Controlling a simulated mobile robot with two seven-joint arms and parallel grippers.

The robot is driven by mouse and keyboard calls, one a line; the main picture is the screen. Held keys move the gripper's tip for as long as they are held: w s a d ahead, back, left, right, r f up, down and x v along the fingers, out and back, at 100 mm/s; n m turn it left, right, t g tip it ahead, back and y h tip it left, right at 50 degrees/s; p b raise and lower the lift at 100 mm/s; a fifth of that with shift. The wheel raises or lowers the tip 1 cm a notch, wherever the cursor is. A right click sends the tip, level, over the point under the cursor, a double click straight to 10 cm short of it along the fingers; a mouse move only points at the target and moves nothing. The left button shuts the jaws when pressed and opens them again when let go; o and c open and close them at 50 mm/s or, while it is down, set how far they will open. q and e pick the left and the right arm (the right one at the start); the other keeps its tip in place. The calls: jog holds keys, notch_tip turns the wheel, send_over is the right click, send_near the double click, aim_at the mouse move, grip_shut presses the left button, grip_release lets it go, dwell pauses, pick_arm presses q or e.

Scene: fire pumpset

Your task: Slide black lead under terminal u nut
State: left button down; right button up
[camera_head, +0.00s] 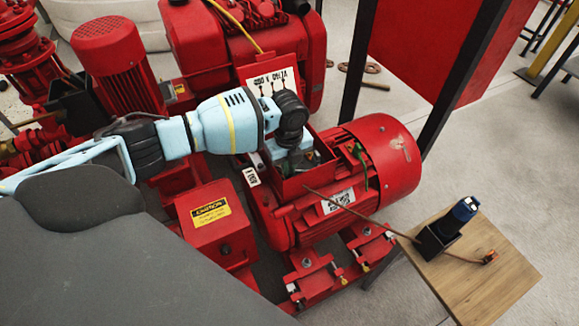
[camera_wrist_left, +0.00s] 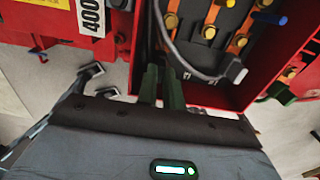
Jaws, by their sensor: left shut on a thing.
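The open red terminal box (camera_head: 300,187) sits on top of the red motor (camera_head: 385,160). My left gripper (camera_head: 294,160) reaches down into it from above, its fingertips partly hidden. In the left wrist view, the dark green fingers (camera_wrist_left: 163,85) are close together at the box wall, shut on the black lead (camera_wrist_left: 190,68). The lead curves across the box to a lug near the brass nuts and orange bars. A brass nut (camera_wrist_left: 209,32) stands on the terminal block (camera_wrist_left: 200,12). I cannot tell which terminal is U, or whether the lug is under a nut.
A wooden table (camera_head: 490,285) at the lower right holds a blue and black tool (camera_head: 460,213) in a black holder (camera_head: 435,240). A thin brown rod or cable (camera_head: 365,217) runs from the box towards it. A red panel (camera_head: 430,40) stands behind. A green part (camera_head: 360,165) hangs at the box's right side.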

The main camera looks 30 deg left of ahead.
pick_arm(q)
jog(key=shift+w+a+b, duration=0.3)
jog(key=shift+w+a, duration=0.15)
jog(key=shift+a, duration=0.4)
jog(key=c, duration=1.1)
grip_release()
jog(key=shift+c, duration=0.2)
jog(key=shift+f, duration=0.1)
